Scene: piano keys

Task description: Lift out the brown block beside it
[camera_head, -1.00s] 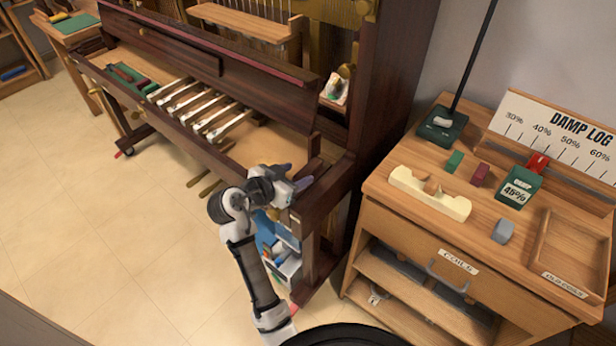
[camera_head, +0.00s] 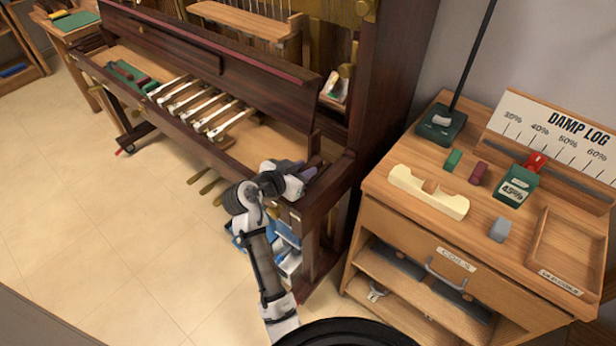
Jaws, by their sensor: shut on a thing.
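The piano (camera_head: 250,60) stands open, with several pale keys (camera_head: 205,108) in its keybed. My gripper (camera_head: 308,171) is at the right end of the keybed, by the right cheek of the case. It is shut on a small dark brown block (camera_head: 314,161), of which only a little shows past the fingers. The fingers and wrist hide the rest of the block. I cannot tell whether the block is clear of the wood around it.
A wooden cabinet (camera_head: 400,235) stands to the right. On it are a cream notched holder (camera_head: 428,196), a green block, a dark red block, a grey block (camera_head: 500,229) and an empty shallow tray (camera_head: 545,275). A blue bin (camera_head: 285,245) is below my wrist. The floor at left is clear.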

